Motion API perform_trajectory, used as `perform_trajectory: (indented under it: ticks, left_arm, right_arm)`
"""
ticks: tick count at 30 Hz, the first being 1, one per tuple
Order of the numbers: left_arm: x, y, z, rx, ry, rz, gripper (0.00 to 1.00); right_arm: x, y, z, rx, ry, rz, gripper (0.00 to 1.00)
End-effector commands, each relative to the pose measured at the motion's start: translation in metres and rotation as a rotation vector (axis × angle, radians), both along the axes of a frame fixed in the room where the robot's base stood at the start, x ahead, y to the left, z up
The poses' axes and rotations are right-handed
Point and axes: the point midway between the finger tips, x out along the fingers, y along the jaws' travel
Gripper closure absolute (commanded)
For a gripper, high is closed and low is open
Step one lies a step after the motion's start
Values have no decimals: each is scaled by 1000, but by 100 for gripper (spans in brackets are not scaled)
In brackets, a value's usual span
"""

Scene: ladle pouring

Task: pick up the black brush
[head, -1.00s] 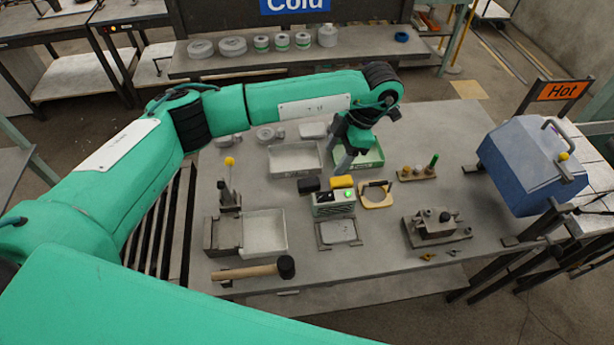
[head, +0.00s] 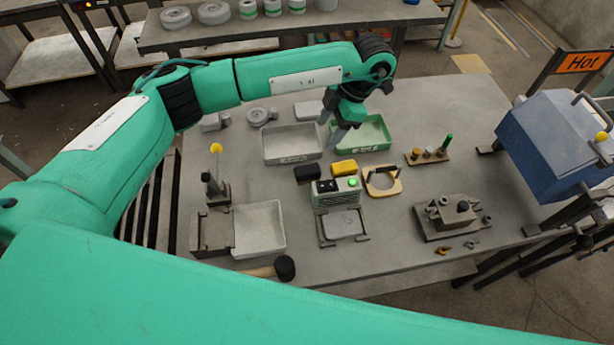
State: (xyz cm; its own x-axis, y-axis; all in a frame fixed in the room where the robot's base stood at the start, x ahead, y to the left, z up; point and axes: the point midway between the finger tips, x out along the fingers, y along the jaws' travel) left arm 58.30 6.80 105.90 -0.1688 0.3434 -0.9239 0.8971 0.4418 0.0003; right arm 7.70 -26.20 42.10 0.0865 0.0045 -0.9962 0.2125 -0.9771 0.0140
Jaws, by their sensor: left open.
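The black brush (head: 307,173) is a small dark block on the table in the head view. It lies just left of a similar yellow block (head: 344,167), behind a grey-green box with a lit green button (head: 337,194). My left gripper (head: 332,134) is open and empty, pointing down near the gap between the grey tray and the green tray. It is beyond the black brush and a little to its right, apart from it. My right gripper is not in view.
A grey tray (head: 291,157) and a green tray (head: 377,145) stand behind the blocks. The table's right rear is clear.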

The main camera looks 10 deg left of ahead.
Motion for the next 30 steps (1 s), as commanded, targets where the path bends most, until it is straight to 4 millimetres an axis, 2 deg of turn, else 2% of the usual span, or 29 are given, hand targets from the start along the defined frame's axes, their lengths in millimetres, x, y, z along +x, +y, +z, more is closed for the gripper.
perform_trajectory:
  ticks: [1,7,11,24,30]
  left_arm:
    - [0,0,-15,0,0,0,40]
    - [0,0,-29,0,0,0,40]
    - [-1,3,-35,-1,2,1,40]
    - [-13,25,-93,1,3,2,40]
    - [-15,30,-107,0,1,0,40]
  right_arm:
    - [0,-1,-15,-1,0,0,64]
    - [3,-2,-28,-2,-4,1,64]
    - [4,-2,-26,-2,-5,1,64]
    - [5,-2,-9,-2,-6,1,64]
    - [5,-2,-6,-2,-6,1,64]
